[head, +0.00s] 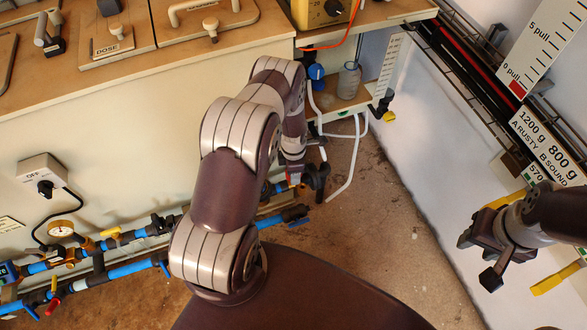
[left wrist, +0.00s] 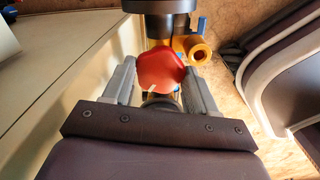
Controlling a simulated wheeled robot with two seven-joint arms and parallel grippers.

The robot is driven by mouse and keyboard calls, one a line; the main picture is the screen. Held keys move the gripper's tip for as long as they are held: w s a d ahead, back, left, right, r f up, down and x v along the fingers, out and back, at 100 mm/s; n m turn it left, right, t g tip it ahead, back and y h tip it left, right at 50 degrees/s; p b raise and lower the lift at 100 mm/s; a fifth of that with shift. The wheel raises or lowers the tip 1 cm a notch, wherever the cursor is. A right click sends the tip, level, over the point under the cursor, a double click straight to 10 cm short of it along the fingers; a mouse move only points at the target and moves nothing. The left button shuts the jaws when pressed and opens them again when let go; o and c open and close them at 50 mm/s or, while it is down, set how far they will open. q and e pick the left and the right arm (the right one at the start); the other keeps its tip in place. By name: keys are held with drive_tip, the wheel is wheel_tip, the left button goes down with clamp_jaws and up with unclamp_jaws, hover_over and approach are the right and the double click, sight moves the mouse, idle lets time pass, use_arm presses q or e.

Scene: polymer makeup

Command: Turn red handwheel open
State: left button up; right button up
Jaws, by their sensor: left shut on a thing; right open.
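The red handwheel (left wrist: 160,68) sits between the two grey fingers of my left gripper (left wrist: 160,80) in the left wrist view. The fingers are shut on its sides. In the head view my left arm reaches down to the pipework and hides most of the wheel and the left gripper (head: 294,170); only a small red patch shows there. My right gripper (head: 477,260) is open and empty at the right of the head view, in front of the white wall and away from the wheel.
Blue pipes (head: 130,268) with valves and a gauge (head: 61,229) run low along the cream cabinet (head: 120,150). A shelf with a glass bottle (head: 348,80) and white tubes stands behind my left arm. An orange pipe fitting (left wrist: 195,50) is close behind the wheel. The brown floor at centre right is clear.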

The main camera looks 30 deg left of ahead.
use_arm(q)
drive_tip(key=shift+n, duration=0.5)
drive_tip(key=o, duration=1)
wheel_tip(320, 180, up, 13)
drive_tip(key=p, duration=0.4)
drive_tip(key=shift+f, duration=0.15)
